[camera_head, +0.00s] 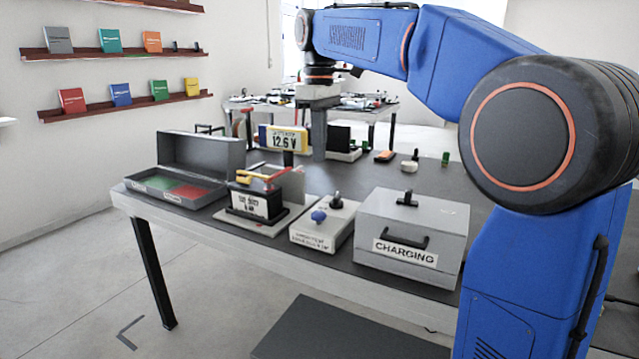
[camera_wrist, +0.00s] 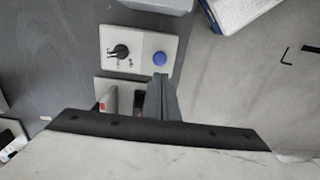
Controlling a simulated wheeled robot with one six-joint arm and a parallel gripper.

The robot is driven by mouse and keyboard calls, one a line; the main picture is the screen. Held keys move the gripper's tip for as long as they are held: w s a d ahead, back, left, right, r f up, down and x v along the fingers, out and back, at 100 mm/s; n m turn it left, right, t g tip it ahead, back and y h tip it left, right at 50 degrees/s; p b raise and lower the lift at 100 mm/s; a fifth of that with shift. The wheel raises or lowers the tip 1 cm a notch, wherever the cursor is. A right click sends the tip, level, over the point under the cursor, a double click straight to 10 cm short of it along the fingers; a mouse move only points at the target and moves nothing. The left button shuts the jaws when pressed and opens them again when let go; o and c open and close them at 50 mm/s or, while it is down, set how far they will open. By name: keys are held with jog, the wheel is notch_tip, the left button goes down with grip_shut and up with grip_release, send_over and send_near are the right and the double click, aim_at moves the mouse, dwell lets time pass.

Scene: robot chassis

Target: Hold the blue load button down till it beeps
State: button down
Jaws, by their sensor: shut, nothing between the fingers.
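The blue load button (camera_head: 319,216) is a round knob on the front of a small light-grey box (camera_head: 307,236) near the table's front edge. A black switch knob (camera_head: 337,197) sits behind it on the same box. In the wrist view the blue button (camera_wrist: 159,58) lies just beyond the tip of my gripper (camera_wrist: 160,78), with a little gap in the picture. My gripper (camera_head: 319,158) is shut and empty, pointing down above and behind the box in the head view. The button is uncovered; I see no contact.
A battery with clamps (camera_head: 258,203) stands left of the button box, and a grey CHARGING case (camera_head: 410,225) right of it. A yellow-framed 12.6 V display (camera_head: 283,140) stands behind. An open grey case (camera_head: 200,152) is at the left. The front table edge is close.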

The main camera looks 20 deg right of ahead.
aim_at(319, 214)
notch_tip(319, 214, down, 14)
jog(key=shift+r, duration=0.2)
dwell(0.4)
jog(key=shift+s+f, duration=0.15)
jog(key=shift+f, duration=1.1)
dwell(3.1)
notch_tip(319, 214, up, 15)
dwell(0.5)
jog(key=shift+f, duration=0.1)
